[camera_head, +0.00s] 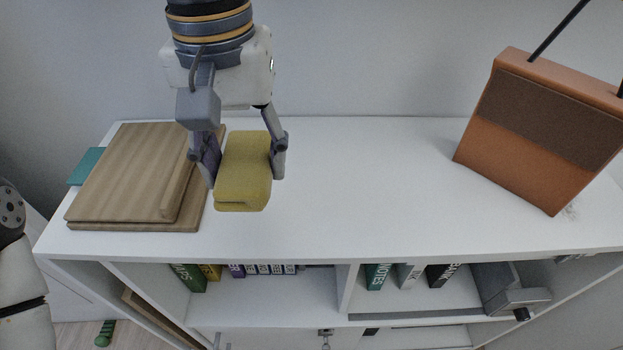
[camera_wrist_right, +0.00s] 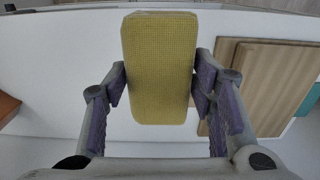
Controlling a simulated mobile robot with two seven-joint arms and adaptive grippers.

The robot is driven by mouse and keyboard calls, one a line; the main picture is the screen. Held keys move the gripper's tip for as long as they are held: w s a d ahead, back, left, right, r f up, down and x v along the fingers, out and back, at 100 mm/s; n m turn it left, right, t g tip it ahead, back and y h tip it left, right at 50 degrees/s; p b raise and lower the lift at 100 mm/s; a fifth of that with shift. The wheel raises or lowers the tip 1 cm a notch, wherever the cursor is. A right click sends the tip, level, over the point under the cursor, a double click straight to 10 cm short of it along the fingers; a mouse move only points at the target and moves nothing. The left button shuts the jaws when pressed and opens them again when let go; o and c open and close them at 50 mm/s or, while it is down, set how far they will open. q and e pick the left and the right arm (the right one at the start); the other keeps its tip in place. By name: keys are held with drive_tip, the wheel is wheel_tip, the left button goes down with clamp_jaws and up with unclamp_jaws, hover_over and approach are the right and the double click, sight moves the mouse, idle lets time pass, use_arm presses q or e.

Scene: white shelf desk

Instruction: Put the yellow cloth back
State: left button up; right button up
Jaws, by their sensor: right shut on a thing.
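The yellow cloth (camera_head: 244,172) is a folded, thick block in the head view, at the left of the white desk top. My right gripper (camera_head: 245,165) is shut on it, one finger on each side. The right wrist view also shows the cloth (camera_wrist_right: 160,65) between the two fingers (camera_wrist_right: 160,85). I cannot tell whether its underside touches the desk. My left arm shows at the left edge, but its gripper is out of view.
Stacked wooden boards (camera_head: 130,175) lie just left of the cloth, with a teal item (camera_head: 86,167) behind. An orange-brown radio (camera_head: 540,130) with an antenna stands at the right. The desk top (camera_head: 370,190) between is clear.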

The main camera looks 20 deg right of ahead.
drive_tip(key=w+d+f, duration=0.1)
drive_tip(key=d+f, duration=0.2)
drive_tip(key=d, duration=0.3)
drive_tip(key=b, duration=0.1)
hover_over(317, 201)
wheel_tip(317, 201, down, 6)
drive_tip(key=shift+s+r, duration=0.1)
drive_tip(key=shift+r, duration=0.1)
wheel_tip(317, 201, down, 3)
drive_tip(key=shift+r, duration=0.15)
use_arm(q)
drive_tip(key=shift+s+f+g, duration=0.3)
drive_tip(key=shift+s+f, duration=0.65)
drive_tip(key=shift+s, duration=0.15)
use_arm(e)
drive_tip(key=o, duration=1.3)
